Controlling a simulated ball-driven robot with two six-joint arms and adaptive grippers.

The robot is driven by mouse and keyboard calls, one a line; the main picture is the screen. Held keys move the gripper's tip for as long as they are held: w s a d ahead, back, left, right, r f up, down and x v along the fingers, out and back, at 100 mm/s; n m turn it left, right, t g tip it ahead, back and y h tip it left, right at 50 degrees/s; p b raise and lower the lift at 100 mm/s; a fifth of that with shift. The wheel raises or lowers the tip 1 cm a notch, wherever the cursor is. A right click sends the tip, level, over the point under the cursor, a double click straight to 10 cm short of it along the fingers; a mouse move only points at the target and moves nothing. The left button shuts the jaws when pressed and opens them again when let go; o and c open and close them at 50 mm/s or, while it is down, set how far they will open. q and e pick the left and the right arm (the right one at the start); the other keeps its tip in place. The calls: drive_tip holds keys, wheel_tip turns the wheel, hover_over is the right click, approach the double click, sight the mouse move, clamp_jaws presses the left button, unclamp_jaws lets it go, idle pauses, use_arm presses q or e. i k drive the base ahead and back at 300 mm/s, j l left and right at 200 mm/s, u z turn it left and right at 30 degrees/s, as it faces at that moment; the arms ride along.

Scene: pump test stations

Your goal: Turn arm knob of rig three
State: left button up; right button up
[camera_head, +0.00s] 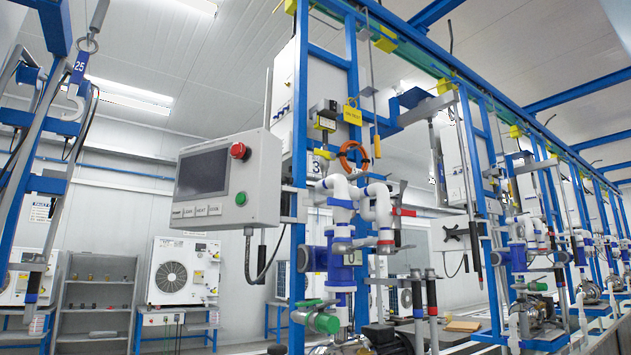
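Rig three stands in the centre, marked by a number 3 (320,168) partly hidden behind the control box. Its grey control box (262,180) faces left, with a dark screen (203,173). A red mushroom-shaped knob (238,150) sits at the box's upper corner. A round green knob (244,199) sits below it. A row of small labelled buttons (200,211) runs under the screen; the labels are too small to read surely. I cannot tell from labels which knob is the arm knob. Neither gripper is in view.
White and blue piping (342,240) with a green-handled valve (323,322) stands right of the box. An orange hose coil (353,157) hangs above. More rigs line up to the right. Shelving (95,295) and a fan unit (184,270) stand at the back left.

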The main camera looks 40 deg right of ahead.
sight(285, 180)
drive_tip(key=k+l+z, duration=0.15)
drive_tip(key=l, duration=0.55)
drive_tip(key=k+l+z, duration=0.2)
drive_tip(key=l, duration=0.5)
drive_tip(key=i, duration=0.1)
